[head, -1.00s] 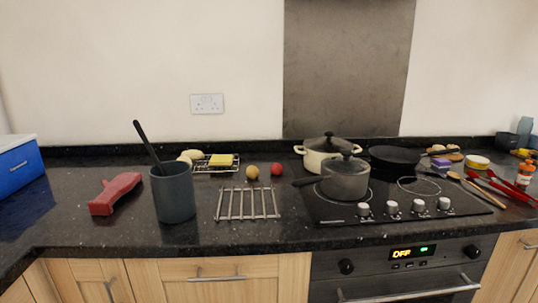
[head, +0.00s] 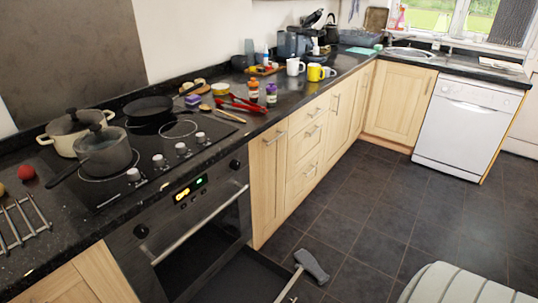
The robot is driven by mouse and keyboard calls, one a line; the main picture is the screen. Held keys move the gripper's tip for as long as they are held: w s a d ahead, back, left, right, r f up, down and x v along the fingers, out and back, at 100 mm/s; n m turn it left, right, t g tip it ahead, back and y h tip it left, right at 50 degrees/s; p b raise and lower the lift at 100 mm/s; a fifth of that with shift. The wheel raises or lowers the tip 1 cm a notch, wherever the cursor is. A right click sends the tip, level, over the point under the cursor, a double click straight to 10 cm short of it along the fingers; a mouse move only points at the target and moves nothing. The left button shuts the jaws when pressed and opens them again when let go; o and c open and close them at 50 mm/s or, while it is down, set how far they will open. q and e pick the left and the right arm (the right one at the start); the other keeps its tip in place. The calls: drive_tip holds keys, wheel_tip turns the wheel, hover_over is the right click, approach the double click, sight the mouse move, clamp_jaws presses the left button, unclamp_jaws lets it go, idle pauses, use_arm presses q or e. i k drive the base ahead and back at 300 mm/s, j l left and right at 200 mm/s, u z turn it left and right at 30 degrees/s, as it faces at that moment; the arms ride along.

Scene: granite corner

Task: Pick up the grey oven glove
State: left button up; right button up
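A grey, glove-shaped thing (head: 312,265), which looks like the oven glove, is low down in the lower middle of the head view. It is at the end of a pale bar beside a dark open panel (head: 245,280) below the oven. I cannot tell whether it hangs on the bar or lies on the floor. Neither of my grippers is in view.
The hob (head: 150,160) holds a cream pot (head: 70,140), a grey saucepan (head: 104,155) and a black pan (head: 150,106). Mugs (head: 316,72) and jars stand along the worktop. A striped, rounded thing (head: 450,285) is at bottom right. The tiled floor (head: 400,205) between is clear.

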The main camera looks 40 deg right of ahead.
sight(307, 261)
drive_tip(key=k+l+z, duration=0.1)
drive_tip(key=z, duration=0.95)
drive_tip(key=k+l, duration=0.05)
